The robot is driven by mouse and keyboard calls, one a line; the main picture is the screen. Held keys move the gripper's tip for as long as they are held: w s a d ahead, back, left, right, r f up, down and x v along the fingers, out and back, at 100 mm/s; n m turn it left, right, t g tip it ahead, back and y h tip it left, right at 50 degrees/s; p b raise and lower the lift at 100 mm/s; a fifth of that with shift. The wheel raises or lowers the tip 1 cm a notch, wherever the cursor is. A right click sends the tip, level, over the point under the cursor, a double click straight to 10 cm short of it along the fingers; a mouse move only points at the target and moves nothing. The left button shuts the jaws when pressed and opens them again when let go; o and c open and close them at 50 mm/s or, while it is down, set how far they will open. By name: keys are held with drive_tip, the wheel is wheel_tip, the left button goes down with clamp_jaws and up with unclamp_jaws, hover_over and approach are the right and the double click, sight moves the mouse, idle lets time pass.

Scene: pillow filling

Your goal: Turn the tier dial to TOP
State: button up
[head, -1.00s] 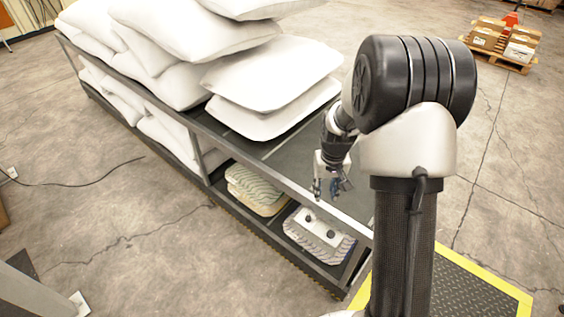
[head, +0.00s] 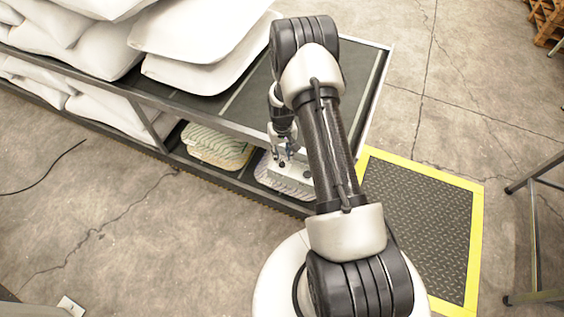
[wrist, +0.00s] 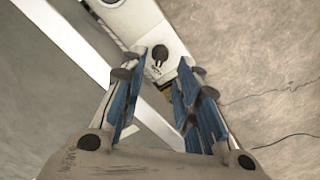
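A white control panel (head: 296,183) with dark round knobs is at the front of the lower shelf, partly hidden by my arm in the head view. In the wrist view the panel (wrist: 142,24) shows a black dial (wrist: 159,54) near its end and part of a second dark knob (wrist: 112,2) at the top edge. The lettering is too small to read, so I cannot tell which is the tier dial. My gripper (head: 284,158) is just above the panel. In the wrist view my gripper (wrist: 163,65) is open, its blue fingers on either side of the near dial in the picture; contact cannot be told.
White pillows (head: 200,35) are piled on the rack's upper deck (head: 250,98). Folded striped pads (head: 217,145) lie on the lower shelf left of the panel. The upper deck's edge is close beside my gripper. A yellow-edged mat (head: 425,215) lies on the floor at right.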

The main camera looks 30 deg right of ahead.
sight(282, 162)
wheel_tip(282, 162, down, 6)
drive_tip(key=shift+r+b, duration=0.1)
drive_tip(key=shift+b, duration=0.4)
drive_tip(key=shift+c, duration=0.3)
clamp_jaws()
